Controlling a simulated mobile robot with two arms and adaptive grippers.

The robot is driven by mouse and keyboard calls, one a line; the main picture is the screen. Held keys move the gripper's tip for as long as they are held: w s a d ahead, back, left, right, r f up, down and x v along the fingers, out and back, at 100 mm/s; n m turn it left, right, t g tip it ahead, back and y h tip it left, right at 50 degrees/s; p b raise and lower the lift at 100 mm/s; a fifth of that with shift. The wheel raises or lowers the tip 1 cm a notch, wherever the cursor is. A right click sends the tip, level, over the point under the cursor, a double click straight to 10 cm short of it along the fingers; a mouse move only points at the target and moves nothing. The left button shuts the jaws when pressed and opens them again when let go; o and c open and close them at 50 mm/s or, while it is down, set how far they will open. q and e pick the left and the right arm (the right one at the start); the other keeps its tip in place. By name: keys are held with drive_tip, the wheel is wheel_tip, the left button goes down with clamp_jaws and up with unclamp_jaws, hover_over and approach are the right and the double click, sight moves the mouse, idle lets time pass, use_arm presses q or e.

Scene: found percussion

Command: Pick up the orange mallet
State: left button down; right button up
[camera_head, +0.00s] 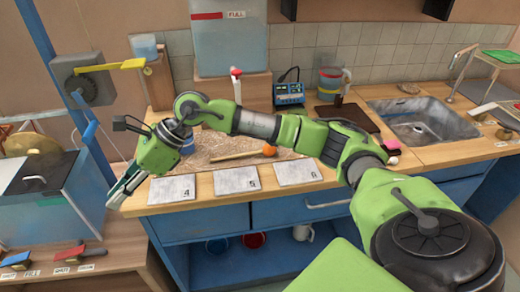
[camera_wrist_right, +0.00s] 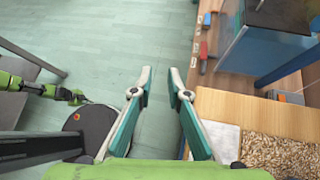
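The orange mallet (camera_head: 269,150) lies on a speckled, grainy patch (camera_head: 215,160) on the wooden counter, its pale stick pointing left from the round orange head. The wrist view does not show it. My right gripper (camera_head: 123,188) reaches across to the counter's left front edge, well left of the mallet. In the right wrist view my right gripper (camera_wrist_right: 161,71) has its two fingers apart with only floor between them. A green arm at the left of that view seems to be my left one; its fingers are too small to make out.
Cards numbered 4 (camera_head: 172,189), 5 (camera_head: 237,180) and 6 (camera_head: 298,172) lie along the counter's front. A blue cabinet (camera_head: 50,205) stands left, beyond a gap. A sink (camera_head: 425,120) is at right. My right arm spans over the counter.

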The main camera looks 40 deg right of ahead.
drive_tip(key=w+d+h, duration=0.3)
drive_tip(key=d+h, duration=0.3)
drive_tip(key=d, duration=0.9)
drive_tip(key=m+h, duration=0.1)
drive_tip(key=h, duration=0.4)
approach(235, 156)
drive_tip(key=f, duration=0.1)
drive_tip(key=w+f+p, duration=0.1)
drive_tip(key=shift+w+d+f+g, duration=0.1)
drive_tip(key=shift+w+f+g, duration=0.2)
drive_tip(key=shift+f+g, duration=0.1)
drive_tip(key=f+p, duration=0.1)
drive_tip(key=f, duration=0.3)
drive_tip(key=shift+w+d+f+p, duration=0.2)
drive_tip(key=shift+f+p, duration=0.15)
drive_tip(key=shift+f, duration=0.3)
clamp_jaws()
